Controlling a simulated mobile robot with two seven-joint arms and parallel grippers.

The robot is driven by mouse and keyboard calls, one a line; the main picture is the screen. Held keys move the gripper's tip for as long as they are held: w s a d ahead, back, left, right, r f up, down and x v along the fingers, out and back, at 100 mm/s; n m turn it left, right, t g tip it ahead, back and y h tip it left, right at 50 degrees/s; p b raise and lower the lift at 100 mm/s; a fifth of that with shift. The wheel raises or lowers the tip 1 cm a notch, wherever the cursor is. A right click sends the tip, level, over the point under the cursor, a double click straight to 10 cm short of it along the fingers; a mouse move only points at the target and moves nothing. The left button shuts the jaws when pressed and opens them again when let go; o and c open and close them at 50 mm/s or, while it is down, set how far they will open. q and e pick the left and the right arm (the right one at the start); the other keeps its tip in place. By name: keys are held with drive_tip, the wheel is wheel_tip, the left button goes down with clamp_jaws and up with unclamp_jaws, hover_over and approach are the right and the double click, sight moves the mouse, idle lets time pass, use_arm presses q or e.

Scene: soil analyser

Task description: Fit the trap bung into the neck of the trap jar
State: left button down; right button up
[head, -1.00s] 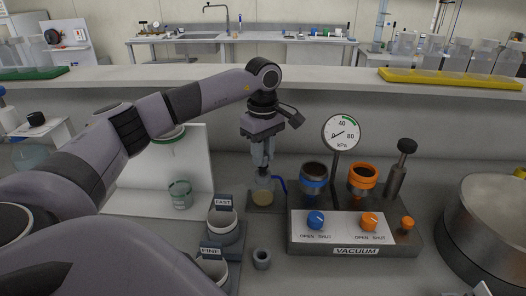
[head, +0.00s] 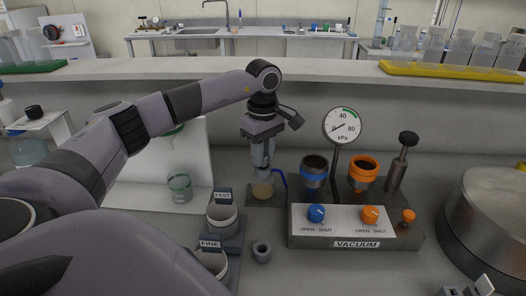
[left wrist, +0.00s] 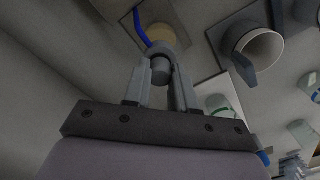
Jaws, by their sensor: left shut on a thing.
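My left gripper (head: 262,167) points down over the trap jar (head: 262,190), a small clear jar with a tan content and a blue hose at its side. In the left wrist view the left gripper (left wrist: 160,82) is shut on the trap bung (left wrist: 160,72), a dark grey plug. The tan content of the trap jar (left wrist: 166,36) shows just beyond it. The fingers hide most of the bung in the head view. I cannot tell whether the bung touches the neck or is in it. A pale part at the lower right corner looks like my right gripper (head: 480,286); its fingers are unclear.
Right of the jar stands the vacuum unit (head: 356,243) with a gauge (head: 342,126), blue and orange cups and knobs. Cups labelled FAST (head: 222,219) and FINE (head: 211,264), and a grey ring (head: 262,250), stand in front. A large metal pot (head: 490,220) is far right.

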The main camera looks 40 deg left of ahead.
use_arm(q)
drive_tip(key=shift+f, duration=0.15)
drive_tip(key=c, duration=0.8)
unclamp_jaws()
drive_tip(key=shift+c, duration=0.2)
wheel_tip(320, 180, up, 7)
drive_tip(key=shift+r+b, duration=0.1)
drive_tip(key=shift+b, duration=0.25)
drive_tip(key=shift+s, duration=0.1)
